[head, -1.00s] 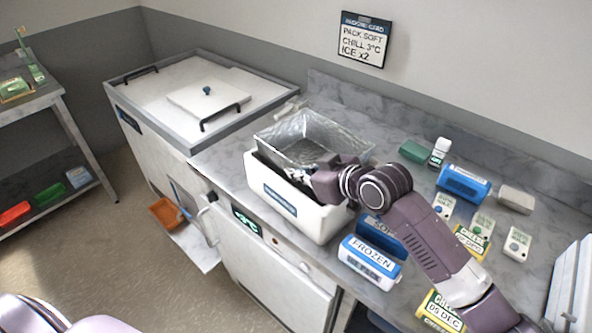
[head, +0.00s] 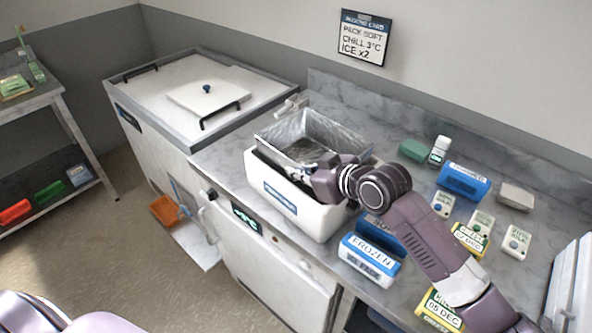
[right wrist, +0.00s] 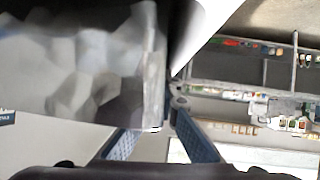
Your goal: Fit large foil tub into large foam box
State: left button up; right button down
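The large foil tub (head: 312,127) is a silvery, crinkled open tray. It sits partly down in the mouth of the white large foam box (head: 300,207), with its rim and upper walls above the box; its underside is hidden. My right gripper (head: 322,180) is at the tub's near right side, over the box rim. In the right wrist view the foil wall (right wrist: 85,70) runs between the two fingers (right wrist: 160,125), which appear shut on it; one fingertip is hidden behind the foil. My left gripper is out of view.
Blue-and-white ice packs (head: 369,260) stand right of the box. Small labelled cartons (head: 515,241), a white bottle (head: 439,150) and a green block (head: 412,150) lie farther right on the counter (head: 225,160). A lidded chest (head: 150,90) stands left.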

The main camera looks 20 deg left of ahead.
jog(key=shift+r, duration=0.1)
jog(key=c, duration=1.7)
grip_release()
jog(key=shift+r, duration=0.1)
jog(key=shift+r+p, duration=4)
jog(key=shift+r, duration=0.45)
